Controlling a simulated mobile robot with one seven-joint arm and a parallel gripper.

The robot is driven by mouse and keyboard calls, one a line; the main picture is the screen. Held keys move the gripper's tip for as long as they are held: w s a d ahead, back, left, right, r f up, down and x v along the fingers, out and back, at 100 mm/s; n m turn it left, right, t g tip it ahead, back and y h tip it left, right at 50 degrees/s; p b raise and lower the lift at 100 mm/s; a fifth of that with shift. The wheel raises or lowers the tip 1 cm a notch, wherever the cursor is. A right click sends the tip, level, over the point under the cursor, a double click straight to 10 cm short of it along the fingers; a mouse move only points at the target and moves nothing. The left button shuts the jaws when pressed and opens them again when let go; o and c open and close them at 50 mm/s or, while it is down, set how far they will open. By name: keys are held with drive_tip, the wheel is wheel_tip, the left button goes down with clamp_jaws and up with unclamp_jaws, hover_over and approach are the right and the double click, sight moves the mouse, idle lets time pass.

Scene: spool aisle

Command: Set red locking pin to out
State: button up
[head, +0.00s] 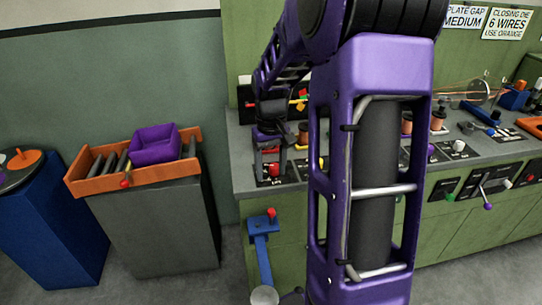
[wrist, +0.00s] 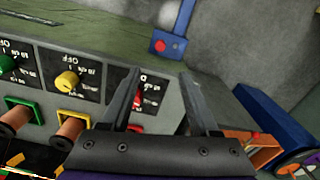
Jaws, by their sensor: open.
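Several small red parts show, and I cannot tell for certain which is the locking pin. A red knob (wrist: 138,98) on a black panel is partly behind the left finger in the wrist view. A red part (head: 273,169) stands on the counter panel below my gripper in the head view. A red knob (head: 271,213) tops a blue bracket at the counter front. A red ball (head: 125,183) is on the front of an orange tray. My gripper (wrist: 160,75) is open with nothing between its fingers, above the counter's left end; its fingers are unclear in the head view.
A yellow knob (wrist: 67,81) and a green knob (wrist: 7,63) sit beside the red knob, with copper spools (wrist: 70,130) near. The orange tray (head: 95,183) holds a purple bin (head: 155,146) on a grey pedestal. My arm hides the counter's middle.

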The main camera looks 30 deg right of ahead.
drive_tip(key=shift+r, duration=1.45)
